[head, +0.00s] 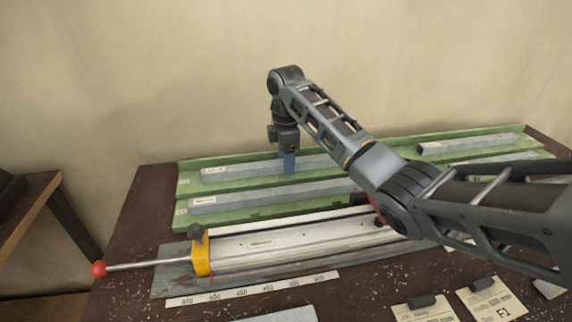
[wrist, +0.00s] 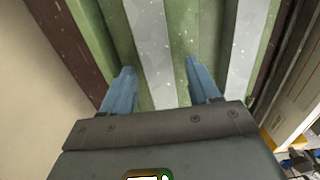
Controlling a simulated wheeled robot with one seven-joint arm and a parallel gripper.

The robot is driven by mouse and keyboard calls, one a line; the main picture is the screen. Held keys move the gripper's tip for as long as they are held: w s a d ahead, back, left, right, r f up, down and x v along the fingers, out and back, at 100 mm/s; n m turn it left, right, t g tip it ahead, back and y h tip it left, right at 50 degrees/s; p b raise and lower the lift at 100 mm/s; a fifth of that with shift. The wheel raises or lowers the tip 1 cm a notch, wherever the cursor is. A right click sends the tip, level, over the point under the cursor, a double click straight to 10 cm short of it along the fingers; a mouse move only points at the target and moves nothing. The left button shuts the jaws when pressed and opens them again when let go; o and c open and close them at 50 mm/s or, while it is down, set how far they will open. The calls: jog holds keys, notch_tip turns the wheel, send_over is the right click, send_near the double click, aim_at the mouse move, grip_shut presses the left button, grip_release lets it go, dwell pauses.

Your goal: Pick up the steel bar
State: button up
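Several grey metal bars lie in the channels of a green rack (head: 262,213); which one is the steel bar I cannot tell from looks alone. A back-row bar (head: 232,172) with a small white label runs beneath my gripper (head: 289,168). A front-row bar (head: 225,202) lies nearer, also labelled. In the wrist view my gripper (wrist: 158,68) is open, its blue fingers on either side of a speckled grey bar (wrist: 150,40). I cannot tell whether they touch it. A second bar (wrist: 245,55) lies to the right, outside the fingers.
A long clamp (head: 270,246) with a yellow end block and a red-knobbed rod (head: 140,265) lies in front of the rack. A numbered strip (head: 250,289), tags (head: 490,298) and shavings lie on the brown bench. The wall (head: 200,70) is behind; another table (head: 30,205) stands left.

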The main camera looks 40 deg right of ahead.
grip_shut()
dwell(0.3)
jog(key=shift+r, duration=0.2)
